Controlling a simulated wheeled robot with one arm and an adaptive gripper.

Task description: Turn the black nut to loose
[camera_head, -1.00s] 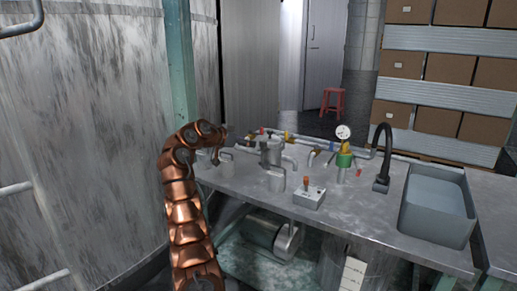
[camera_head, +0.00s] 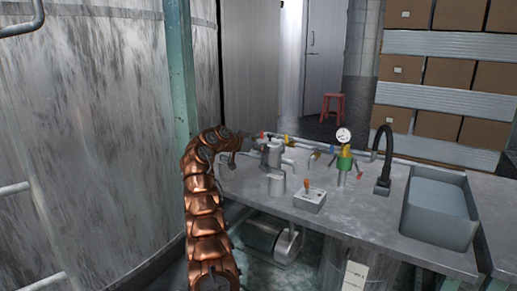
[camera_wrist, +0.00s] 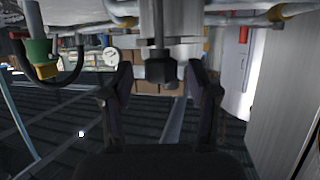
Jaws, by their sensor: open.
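In the wrist view, a dark nut-like part (camera_wrist: 160,70), likely the black nut, sits at the end of a grey upright body (camera_wrist: 153,22). My gripper (camera_wrist: 161,76) is open, with one dark finger on each side of this part and a visible gap at each side. The part looks centred between the fingertips; how deep it lies between them is hard to tell. In the head view, my gripper (camera_head: 243,140) is at the left end of the bench, close to the grey metal fittings (camera_head: 271,157). The nut cannot be made out there.
The metal bench (camera_head: 370,217) carries a switch box (camera_head: 309,201), a green fitting (camera_head: 344,162) with a round gauge (camera_head: 343,135), a black tap (camera_head: 384,160) and a sink (camera_head: 440,210). Pipes run along its back. A large metal tank (camera_head: 90,130) stands at the left.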

